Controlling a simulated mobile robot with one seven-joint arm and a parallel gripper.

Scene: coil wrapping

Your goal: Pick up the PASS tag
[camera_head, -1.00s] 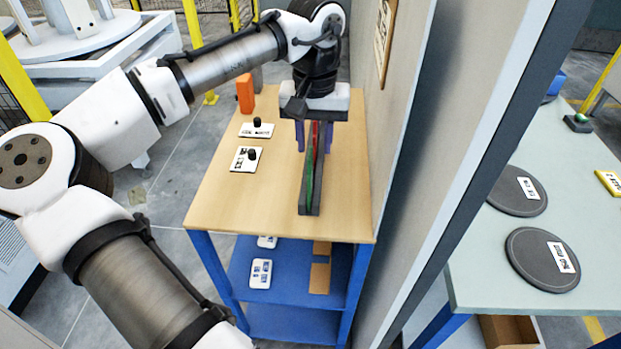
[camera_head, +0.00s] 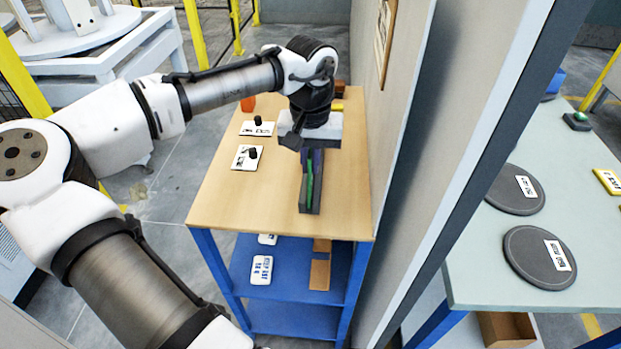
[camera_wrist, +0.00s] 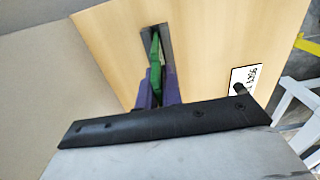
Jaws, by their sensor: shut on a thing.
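A long green tag (camera_head: 310,186), which I take to be the PASS tag although no lettering is readable, stands on edge in a narrow dark holder (camera_head: 303,195) on the wooden table. My gripper (camera_head: 312,158) is over the holder, with its purple fingers close together and shut on the green tag. In the wrist view the green tag (camera_wrist: 155,62) rises between the purple fingers (camera_wrist: 158,88), and part of the holder (camera_wrist: 167,42) shows behind it. The tag's gripped part is hidden by the fingers and hand.
Two white labelled plates with black knobs (camera_head: 257,127) (camera_head: 247,157) lie on the wooden table (camera_head: 240,200), left of the holder. A grey wall panel (camera_head: 415,150) stands close on the right. The front left of the tabletop is clear.

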